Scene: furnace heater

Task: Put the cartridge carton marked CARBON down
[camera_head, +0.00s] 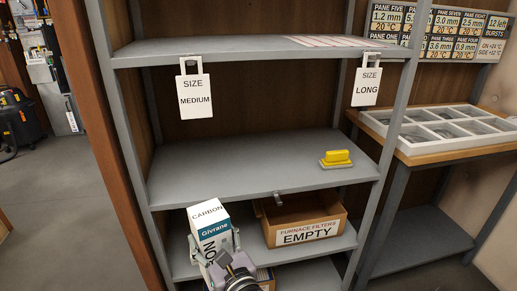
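The cartridge carton marked CARBON (209,218) is a white and blue box with "Givrane" on its side. It is upright and slightly tilted in the picture, at the left front of the shelf that holds the EMPTY box. My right gripper (215,246) has one finger on each side of it and appears shut on it. Its arm comes in from the bottom, right of the carton. The carton's lower part is hidden by the gripper, so I cannot tell whether it touches the shelf. My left gripper is not in view.
An open brown box marked FURNACE FILTERS EMPTY (305,232) stands right of the carton. A yellow object (336,158) sits on the mostly clear middle shelf (235,168). SIZE MEDIUM (195,95) and SIZE LONG (367,86) tags hang above. A white divided tray (440,148) lies on the right table.

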